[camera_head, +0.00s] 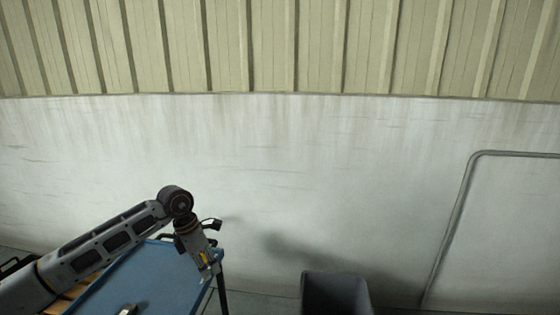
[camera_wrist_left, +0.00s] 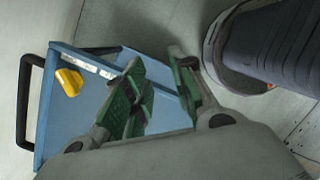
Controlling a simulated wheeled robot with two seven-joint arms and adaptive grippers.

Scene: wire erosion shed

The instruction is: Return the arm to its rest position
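My left arm comes in from the left in the head view, bends at a dark round joint, and its wrist points down. My left gripper (camera_head: 210,270) hangs over the right part of a blue cart top (camera_head: 152,272). In the left wrist view the gripper (camera_wrist_left: 160,75) has its two green-padded fingers apart, with nothing between them. Below them is the blue cart top (camera_wrist_left: 60,125). My right arm and gripper are not in view.
A yellow piece (camera_wrist_left: 69,82) lies on the cart, which has a black handle (camera_wrist_left: 24,100). A dark grey bin (camera_head: 335,292) stands right of the cart. A grey pipe (camera_head: 457,208) runs along the white wall (camera_head: 330,180). Bare floor shows between cart and bin.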

